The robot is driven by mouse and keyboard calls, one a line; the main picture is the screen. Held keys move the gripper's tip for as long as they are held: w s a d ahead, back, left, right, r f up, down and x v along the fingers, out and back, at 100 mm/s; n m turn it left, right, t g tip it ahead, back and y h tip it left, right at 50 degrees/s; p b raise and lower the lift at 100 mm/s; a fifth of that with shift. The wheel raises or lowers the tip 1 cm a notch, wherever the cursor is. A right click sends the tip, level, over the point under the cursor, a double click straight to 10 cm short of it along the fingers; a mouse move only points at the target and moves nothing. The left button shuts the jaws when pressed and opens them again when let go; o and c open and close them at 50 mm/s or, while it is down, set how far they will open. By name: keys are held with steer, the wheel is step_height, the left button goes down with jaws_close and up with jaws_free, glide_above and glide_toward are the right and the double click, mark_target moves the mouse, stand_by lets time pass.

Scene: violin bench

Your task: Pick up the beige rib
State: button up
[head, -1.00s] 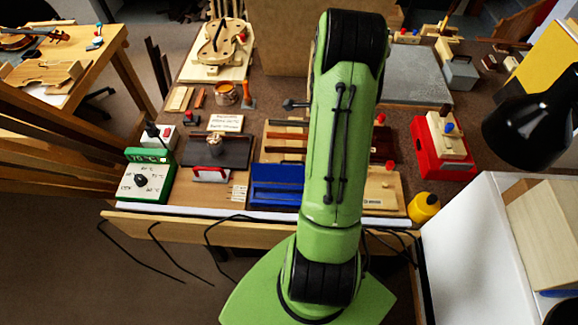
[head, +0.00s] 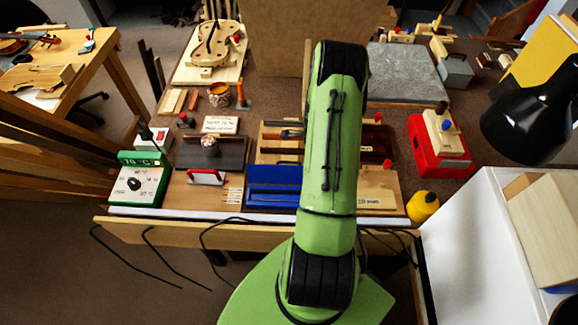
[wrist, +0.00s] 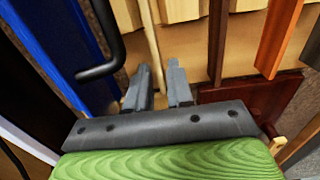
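In the wrist view, my gripper (wrist: 159,80) is open, its two grey fingers a small gap apart. A thin, pale beige strip (wrist: 152,38), which looks like the beige rib, runs down from the top edge towards the gap between the fingertips. I cannot tell whether the fingers touch it. A brown strip (wrist: 217,40) and a reddish-brown strip (wrist: 282,36) stand to its right, against pale notched wood (wrist: 182,8). In the head view, my arm hides the gripper and part of the wooden rack (head: 268,148).
A blue box (head: 273,186) lies left of my arm, with a dark bar handle (wrist: 104,58) close to the fingers in the wrist view. A red case (head: 440,150) and a yellow bottle (head: 422,206) are on the right. A dark plate (head: 212,152) is on the left.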

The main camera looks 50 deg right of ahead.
jaws_close()
